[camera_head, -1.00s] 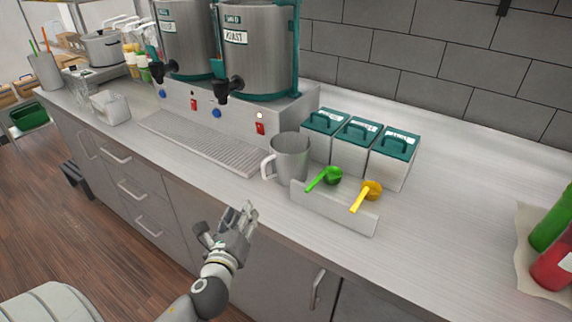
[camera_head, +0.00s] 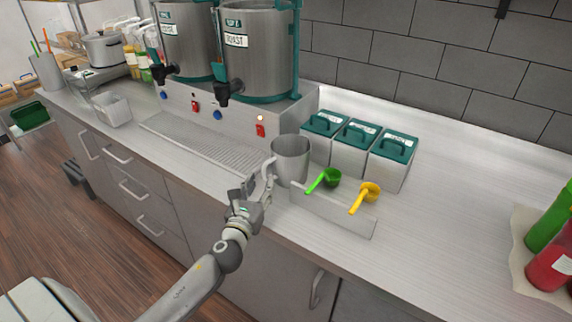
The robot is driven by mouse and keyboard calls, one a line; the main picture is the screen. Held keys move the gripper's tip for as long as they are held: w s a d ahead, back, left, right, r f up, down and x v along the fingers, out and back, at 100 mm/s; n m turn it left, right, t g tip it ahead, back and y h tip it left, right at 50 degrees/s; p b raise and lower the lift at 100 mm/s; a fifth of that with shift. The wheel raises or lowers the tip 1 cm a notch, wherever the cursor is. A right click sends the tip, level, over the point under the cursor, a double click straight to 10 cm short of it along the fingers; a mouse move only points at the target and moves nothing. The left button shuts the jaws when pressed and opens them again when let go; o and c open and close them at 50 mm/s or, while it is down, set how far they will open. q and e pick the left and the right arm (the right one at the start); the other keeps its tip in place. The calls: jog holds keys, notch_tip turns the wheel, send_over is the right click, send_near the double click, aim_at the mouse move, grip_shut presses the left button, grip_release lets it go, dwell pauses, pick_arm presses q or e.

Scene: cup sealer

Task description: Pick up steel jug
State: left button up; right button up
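The steel jug (camera_head: 291,160) stands upright on the counter, in front of the lidded containers. Its light handle (camera_head: 268,168) is on the left side. My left gripper (camera_head: 256,184) is at the counter's front edge, just below and beside the handle. Its fingers look apart, and the jug still rests on the counter. Whether a finger touches the handle is unclear. My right gripper is not in view.
A steel holder (camera_head: 330,211) with a green scoop (camera_head: 326,179) and a yellow scoop (camera_head: 366,195) stands right of the jug. Three teal-lidded containers (camera_head: 352,145) are behind. A drip tray (camera_head: 205,145) and dispensers (camera_head: 255,50) lie to the left. Bottles (camera_head: 553,255) stand far right.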

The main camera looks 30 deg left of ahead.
pick_arm(q)
jog(key=shift+x, duration=1.5)
jog(key=shift+f, duration=0.1)
jog(key=shift+s, duration=0.1)
jog(key=shift+c, duration=0.3)
